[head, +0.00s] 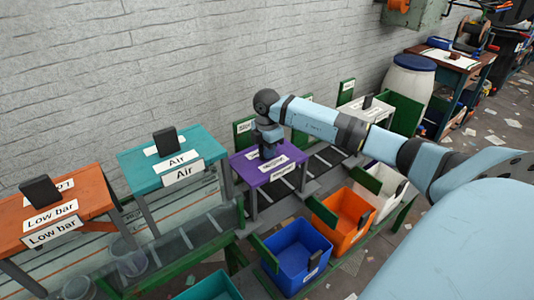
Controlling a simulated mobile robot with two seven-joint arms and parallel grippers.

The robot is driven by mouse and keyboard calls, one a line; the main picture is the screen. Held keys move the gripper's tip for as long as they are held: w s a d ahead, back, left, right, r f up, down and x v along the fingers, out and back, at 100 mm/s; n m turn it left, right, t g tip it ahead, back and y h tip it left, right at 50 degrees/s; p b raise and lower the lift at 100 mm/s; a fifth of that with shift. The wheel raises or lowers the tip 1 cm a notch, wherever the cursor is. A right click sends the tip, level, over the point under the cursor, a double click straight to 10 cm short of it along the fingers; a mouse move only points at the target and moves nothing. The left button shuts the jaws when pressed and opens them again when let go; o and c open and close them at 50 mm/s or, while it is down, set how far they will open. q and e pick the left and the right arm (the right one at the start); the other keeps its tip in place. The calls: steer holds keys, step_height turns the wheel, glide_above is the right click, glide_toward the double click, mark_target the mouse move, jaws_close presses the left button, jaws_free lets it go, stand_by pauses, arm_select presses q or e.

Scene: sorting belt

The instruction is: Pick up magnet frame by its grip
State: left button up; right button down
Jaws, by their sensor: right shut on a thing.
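The magnet frame appears to be the purple-topped frame (247,169), standing over the belt in the middle of the head view; its white labels are too small to read surely. My right gripper (268,153) comes down onto its top from above and is shut on its grip, which the gripper mostly hides. The purple top looks level, with its legs at the belt; I cannot tell whether they are lifted. My left gripper is out of view.
An orange Low bar frame (84,196) and a teal Air frame (138,177) stand to the left, each with a black grip. A white-topped frame (356,116) is behind my right arm. Blue (290,278), orange (322,223) and white bins line the belt's near side.

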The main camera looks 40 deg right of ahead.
steer(key=shift+r, duration=0.1)
stand_by(0.7)
step_height(320, 180, up, 19)
steer(key=s+a+b, duration=0.1)
steer(key=s+b, duration=0.5)
steer(key=s, duration=1.1)
steer(key=shift+a+r, duration=0.35)
steer(key=shift+a, duration=0.05)
steer(key=shift+w, duration=0.1)
